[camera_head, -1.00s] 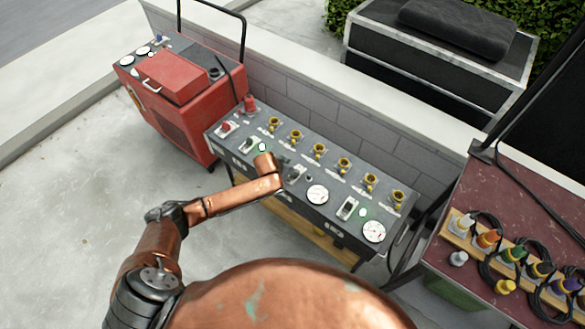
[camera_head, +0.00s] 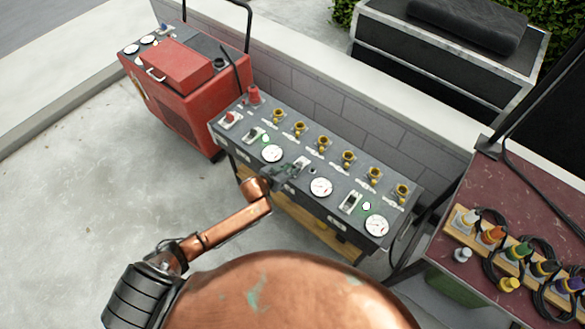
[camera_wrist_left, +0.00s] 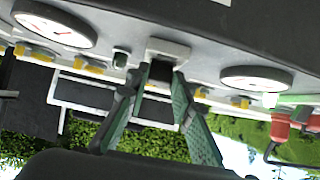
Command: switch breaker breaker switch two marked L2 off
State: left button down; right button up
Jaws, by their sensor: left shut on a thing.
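The breaker panel (camera_head: 334,208) is a long dark box with switches, round gauges and yellow sockets on top. The middle breaker switch (camera_head: 301,163) has a pale plate and sits between two gauges; its marking is too small to read. In the left wrist view this switch (camera_wrist_left: 168,49) shows a pale frame and a dark lever between my fingertips. My left gripper (camera_head: 284,171) reaches it from the front and is shut on the lever; in the wrist view the green-padded fingers (camera_wrist_left: 162,77) flank it. The small lamp (camera_wrist_left: 121,57) beside it looks dark. My right gripper is not in view.
Two other breaker switches (camera_head: 253,135) and (camera_head: 350,202) have bright lamps beside them. A red switch (camera_head: 230,118) and a red knob (camera_head: 253,95) are at the panel's left end. A red generator (camera_head: 180,90) stands left; a table (camera_head: 545,190) with coloured plugs stands right.

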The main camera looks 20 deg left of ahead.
pick_arm(q)
jog(key=c, duration=1.7)
grip_release()
jog(key=v, duration=1.2)
jog(key=shift+r, duration=0.1)
